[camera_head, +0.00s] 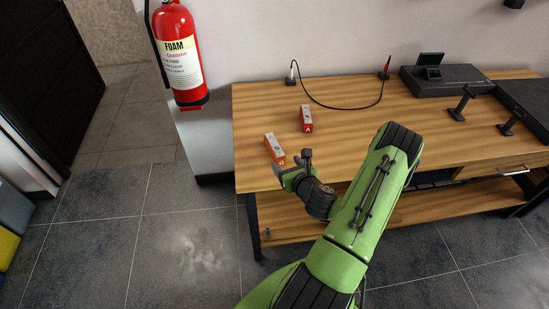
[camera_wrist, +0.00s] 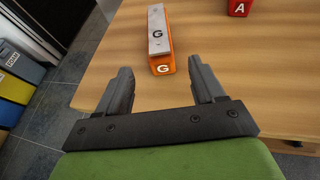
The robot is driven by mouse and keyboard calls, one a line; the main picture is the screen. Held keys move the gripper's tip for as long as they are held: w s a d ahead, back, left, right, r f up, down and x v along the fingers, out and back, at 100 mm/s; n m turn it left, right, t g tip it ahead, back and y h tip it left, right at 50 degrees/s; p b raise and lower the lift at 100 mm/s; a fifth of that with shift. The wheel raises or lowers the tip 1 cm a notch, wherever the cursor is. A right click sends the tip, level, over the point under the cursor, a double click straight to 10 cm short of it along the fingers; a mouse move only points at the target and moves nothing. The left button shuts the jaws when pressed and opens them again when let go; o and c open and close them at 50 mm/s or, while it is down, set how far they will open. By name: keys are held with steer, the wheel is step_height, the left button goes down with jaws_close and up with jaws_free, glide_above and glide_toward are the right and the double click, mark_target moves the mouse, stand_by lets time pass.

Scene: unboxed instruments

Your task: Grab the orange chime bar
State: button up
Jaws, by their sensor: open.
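The orange chime bar (camera_head: 274,148) lies near the left front edge of the wooden table. In the wrist view the orange chime bar (camera_wrist: 161,67) has a grey metal plate on top, and the letter G shows on the plate and on its orange end. My gripper (camera_head: 290,165) is just in front of it, at the table's front edge. In the wrist view my gripper (camera_wrist: 160,82) is open, with its two fingers apart and empty. The bar's near end lies just beyond the fingertips, roughly midway between them.
A red chime bar (camera_head: 306,118) marked A lies behind and to the right; it also shows in the wrist view (camera_wrist: 239,7). The table (camera_head: 350,145) has a black cable (camera_head: 340,107) at the back and dark equipment (camera_head: 440,80) at right. A fire extinguisher (camera_head: 178,55) stands left.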

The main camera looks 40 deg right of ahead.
mark_target(281, 158)
steer(key=p+x, duration=0.1)
steer(key=x, duration=0.7)
steer(key=shift+w+d+p, duration=0.1)
steer(key=shift+w+p, duration=0.05)
steer(key=shift+p, duration=0.25)
steer(key=c, duration=1.1)
